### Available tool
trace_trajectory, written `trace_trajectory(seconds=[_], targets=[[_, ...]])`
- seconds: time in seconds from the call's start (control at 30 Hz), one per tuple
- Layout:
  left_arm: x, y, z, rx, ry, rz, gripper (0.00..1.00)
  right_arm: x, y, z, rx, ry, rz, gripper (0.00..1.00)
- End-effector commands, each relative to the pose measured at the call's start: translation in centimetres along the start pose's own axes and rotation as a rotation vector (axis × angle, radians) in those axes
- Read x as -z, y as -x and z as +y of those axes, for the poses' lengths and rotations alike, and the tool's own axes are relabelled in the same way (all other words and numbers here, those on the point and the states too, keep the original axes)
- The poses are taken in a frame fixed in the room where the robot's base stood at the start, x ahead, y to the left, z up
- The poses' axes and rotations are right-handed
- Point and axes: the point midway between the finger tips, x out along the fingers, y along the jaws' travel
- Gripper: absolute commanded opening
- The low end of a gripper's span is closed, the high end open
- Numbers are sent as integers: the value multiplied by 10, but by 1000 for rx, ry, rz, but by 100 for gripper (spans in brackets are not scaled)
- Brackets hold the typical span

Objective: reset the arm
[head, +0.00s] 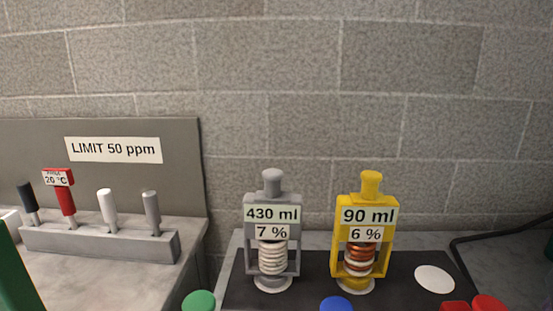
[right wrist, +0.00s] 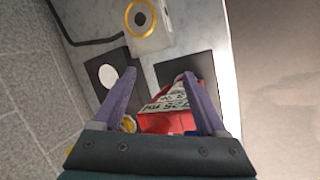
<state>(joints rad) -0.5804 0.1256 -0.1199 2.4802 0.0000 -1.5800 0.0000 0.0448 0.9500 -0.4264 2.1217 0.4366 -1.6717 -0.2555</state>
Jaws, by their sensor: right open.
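My right gripper (right wrist: 158,80) shows only in the right wrist view. Its two purple fingers are spread apart. A red object with a white label (right wrist: 168,112) is seen between and beyond the fingers; I cannot tell how far below it is, and nothing appears clamped. Neither gripper shows in the head view, and my left gripper is not seen at all.
Green, blue and red tops show at the bottom edge. A rack with handles (head: 100,242) stands left. A block wall closes the back.

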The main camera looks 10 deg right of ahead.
Motion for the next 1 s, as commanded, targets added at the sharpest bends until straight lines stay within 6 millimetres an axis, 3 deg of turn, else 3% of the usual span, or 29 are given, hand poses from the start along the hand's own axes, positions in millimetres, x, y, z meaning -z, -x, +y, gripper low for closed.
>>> trace_trajectory(seconds=[0.1,0.47,0.77,1.0], targets=[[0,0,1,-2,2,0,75,-16,3,-16,-67,-54,9,75],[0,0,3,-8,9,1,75,-48,30,-30,-235,-175,50,75],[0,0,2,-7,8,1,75,-14,26,-87,-44,-416,137,75],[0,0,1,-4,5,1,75,24,34,-130,127,-608,207,75]])
